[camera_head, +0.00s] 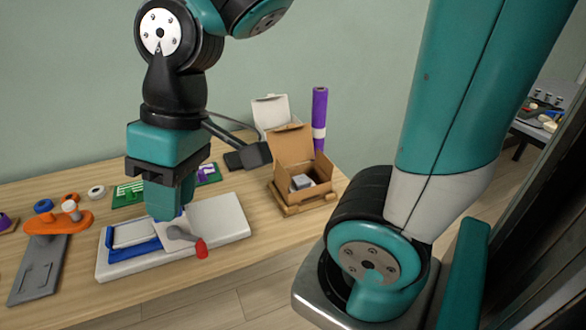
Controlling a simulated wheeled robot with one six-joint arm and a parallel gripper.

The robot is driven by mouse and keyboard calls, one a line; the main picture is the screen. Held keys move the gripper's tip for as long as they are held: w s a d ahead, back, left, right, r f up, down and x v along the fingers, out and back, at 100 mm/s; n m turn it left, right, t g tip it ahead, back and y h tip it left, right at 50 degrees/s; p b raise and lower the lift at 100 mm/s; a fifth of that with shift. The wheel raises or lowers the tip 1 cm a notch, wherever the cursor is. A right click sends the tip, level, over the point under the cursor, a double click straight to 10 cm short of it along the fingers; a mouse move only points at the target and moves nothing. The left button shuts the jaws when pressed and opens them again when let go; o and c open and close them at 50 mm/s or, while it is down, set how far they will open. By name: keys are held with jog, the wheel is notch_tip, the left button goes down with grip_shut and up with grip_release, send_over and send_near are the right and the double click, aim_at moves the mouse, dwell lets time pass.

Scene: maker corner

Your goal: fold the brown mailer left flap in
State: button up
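The brown mailer (293,146) stands open at the right of the table, its lid raised at the back. A small grey-white item (301,182) lies inside it. Its side flaps are small in this view, and I cannot tell the left flap's exact angle. My gripper (166,214) points down over a white and blue device (221,217) in the middle of the table, well left of the mailer. Its fingertips are close above or at the device; I cannot tell whether they touch it or whether they are open.
The mailer rests on a wooden base (291,209). A white open box (271,112) and a purple roll (319,110) stand behind it. A red-handled lever (201,248) is by my gripper. An orange stand (57,222) and a grey plate (38,269) lie at left.

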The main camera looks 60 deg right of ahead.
jog(key=w+d+f+m, duration=0.2)
jog(key=w+d+m, duration=0.2)
jog(key=w+d, duration=0.6)
jog(key=m+h+b, duration=0.2)
jog(key=m, duration=0.6)
send_over(282, 173)
jog(key=s+d, duration=0.2)
jog(key=d, duration=0.1)
notch_tip(282, 173, down, 7)
jog(key=shift+t, duration=0.4)
jog(key=a+f, duration=0.1)
jog(key=f, duration=0.4)
jog(key=w+a+f, duration=0.1)
jog(key=f, duration=0.4)
jog(key=w+a+f, duration=0.1)
jog(key=f, duration=0.5)
jog(key=shift+w, duration=0.1)
jog(key=shift+c, duration=0.2)
grip_shut()
